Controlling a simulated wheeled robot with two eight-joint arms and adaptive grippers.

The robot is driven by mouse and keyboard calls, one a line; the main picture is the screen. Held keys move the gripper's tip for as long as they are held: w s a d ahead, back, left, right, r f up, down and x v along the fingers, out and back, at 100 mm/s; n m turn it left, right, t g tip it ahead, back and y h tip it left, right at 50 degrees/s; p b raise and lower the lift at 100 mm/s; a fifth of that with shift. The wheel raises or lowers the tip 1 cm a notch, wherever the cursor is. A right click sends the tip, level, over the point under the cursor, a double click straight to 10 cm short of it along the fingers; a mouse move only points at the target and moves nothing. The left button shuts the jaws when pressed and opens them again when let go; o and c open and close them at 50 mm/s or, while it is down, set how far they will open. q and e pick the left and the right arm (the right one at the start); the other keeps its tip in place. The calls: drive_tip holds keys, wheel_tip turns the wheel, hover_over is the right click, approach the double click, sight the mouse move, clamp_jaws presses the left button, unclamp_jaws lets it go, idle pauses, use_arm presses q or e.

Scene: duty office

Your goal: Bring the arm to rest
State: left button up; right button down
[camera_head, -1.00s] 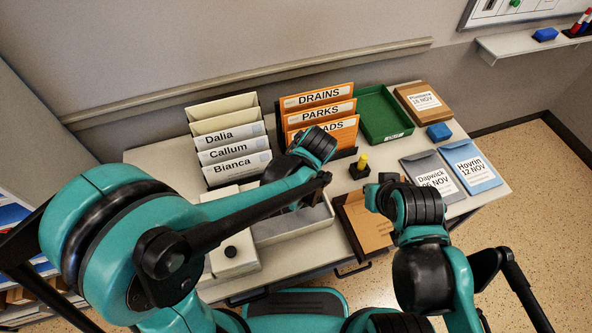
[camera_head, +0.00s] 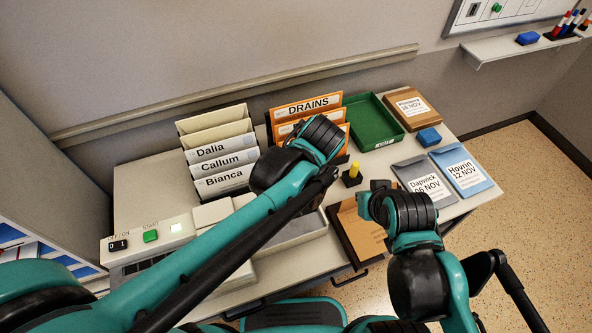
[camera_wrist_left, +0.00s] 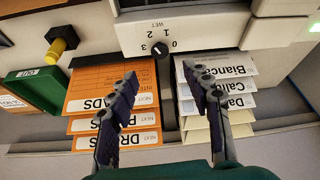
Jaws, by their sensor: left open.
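My left arm reaches across the desk in the head view. Its wrist covers the lower orange folders, and its fingers are hidden behind it there. In the left wrist view my left gripper (camera_wrist_left: 163,90) is open and empty, its two fingers apart. One finger is in front of the orange folders (camera_wrist_left: 110,105), the other in front of the white name files (camera_wrist_left: 215,95). The gap between the two racks shows between them. My right gripper (camera_head: 371,194) is at the desk's front, near the brown folder (camera_head: 362,228); its jaw state is unclear.

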use_arm(q)
drive_tip(key=shift+v, duration=1.05)
